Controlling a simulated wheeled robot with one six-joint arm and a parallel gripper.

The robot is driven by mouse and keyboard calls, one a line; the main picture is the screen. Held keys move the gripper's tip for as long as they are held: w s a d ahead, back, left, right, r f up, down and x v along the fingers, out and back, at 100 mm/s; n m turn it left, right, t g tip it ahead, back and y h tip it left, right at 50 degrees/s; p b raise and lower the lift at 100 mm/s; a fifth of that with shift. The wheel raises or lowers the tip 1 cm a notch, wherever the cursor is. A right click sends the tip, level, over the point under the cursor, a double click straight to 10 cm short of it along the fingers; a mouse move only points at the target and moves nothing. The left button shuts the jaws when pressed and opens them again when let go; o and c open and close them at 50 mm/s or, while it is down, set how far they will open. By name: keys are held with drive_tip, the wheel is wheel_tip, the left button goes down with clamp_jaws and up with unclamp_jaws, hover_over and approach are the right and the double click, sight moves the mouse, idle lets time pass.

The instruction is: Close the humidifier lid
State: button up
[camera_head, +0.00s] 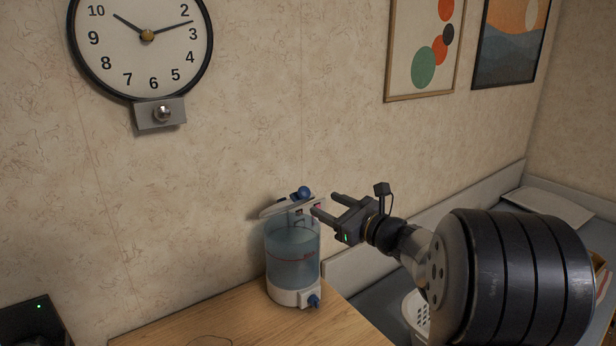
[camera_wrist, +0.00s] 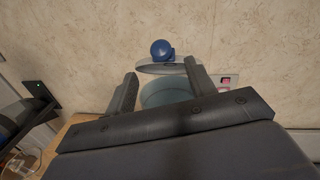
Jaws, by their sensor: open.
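The humidifier (camera_head: 291,260) stands upright on the wooden table, with a clear bluish tank and a white base with a blue knob. Its lid (camera_head: 278,207) is raised and tilted at the top, with a blue ball knob (camera_head: 304,192) on it. In the wrist view the lid (camera_wrist: 160,68) and blue knob (camera_wrist: 161,49) show just beyond the fingertips, with the tank (camera_wrist: 165,92) below, partly hidden by my gripper. My gripper (camera_head: 325,205) is open at the right side of the humidifier's top, level with the lid. Whether a finger touches the lid I cannot tell.
The wooden table (camera_head: 205,322) is mostly clear left of the humidifier. The wall is close behind it. A clock (camera_head: 140,45) and pictures (camera_head: 424,50) hang above. A dark box (camera_head: 38,322) is at the lower left, and a grey counter lies to the right.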

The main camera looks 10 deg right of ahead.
sight(307, 194)
drive_tip(key=p+x, duration=0.2)
drive_tip(key=x, duration=0.8)
drive_tip(key=shift+w+a+r, duration=0.1)
drive_tip(key=shift+w+r, duration=0.05)
drive_tip(key=shift+w, duration=0.15)
clamp_jaws()
